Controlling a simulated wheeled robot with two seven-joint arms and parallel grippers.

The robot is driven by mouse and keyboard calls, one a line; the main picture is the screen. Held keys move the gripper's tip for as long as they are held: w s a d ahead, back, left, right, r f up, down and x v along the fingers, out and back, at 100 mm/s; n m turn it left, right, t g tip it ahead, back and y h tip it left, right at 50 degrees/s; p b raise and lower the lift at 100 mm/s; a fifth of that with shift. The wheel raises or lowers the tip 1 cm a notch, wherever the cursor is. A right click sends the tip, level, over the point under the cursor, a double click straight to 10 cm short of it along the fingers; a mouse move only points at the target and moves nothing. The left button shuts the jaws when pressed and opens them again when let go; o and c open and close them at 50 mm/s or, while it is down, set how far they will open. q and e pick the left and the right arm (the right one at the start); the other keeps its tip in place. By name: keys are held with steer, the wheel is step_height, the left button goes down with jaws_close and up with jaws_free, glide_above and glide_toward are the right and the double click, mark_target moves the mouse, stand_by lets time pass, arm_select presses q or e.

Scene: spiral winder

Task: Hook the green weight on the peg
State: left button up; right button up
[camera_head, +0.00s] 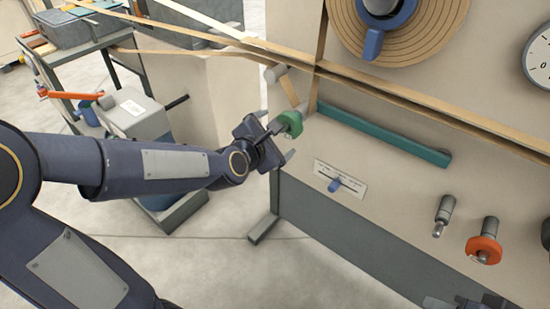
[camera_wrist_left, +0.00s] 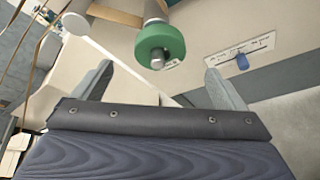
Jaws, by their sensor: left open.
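The green weight (camera_head: 290,123) is a thick ring at the left end of the machine panel. In the left wrist view the green weight (camera_wrist_left: 172,36) sits around a grey metal peg (camera_wrist_left: 155,10), whose tip shows through its middle. My left gripper (camera_head: 280,142) is beside the weight, on its near side. In the left wrist view its two fingers (camera_wrist_left: 159,70) are spread wide, with nothing between them and the weight beyond the tips. Dark parts, apparently of my right gripper (camera_head: 466,302), show at the bottom edge; its jaws cannot be made out.
An orange ring (camera_head: 484,248) sits around a peg on the panel, with a bare grey peg (camera_head: 444,215) to its left. A blue slider knob (camera_head: 335,185), a teal bar (camera_head: 385,135) and tan strips (camera_head: 400,94) are near the weight.

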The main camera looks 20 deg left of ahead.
mark_target(288, 127)
arm_select(q)
steer(key=shift+w+d+f+n, duration=0.1)
steer(key=shift+w+f+n, duration=0.3)
steer(key=shift+f+n, duration=0.15)
steer(key=shift+w, duration=0.25)
steer(key=x, duration=0.7)
steer(key=shift+w+r+b, duration=0.1)
steer(key=shift+r+b, duration=0.05)
steer(key=shift+b, duration=0.2)
arm_select(e)
steer(key=shift+s+f, duration=0.15)
steer(key=shift+f, duration=0.55)
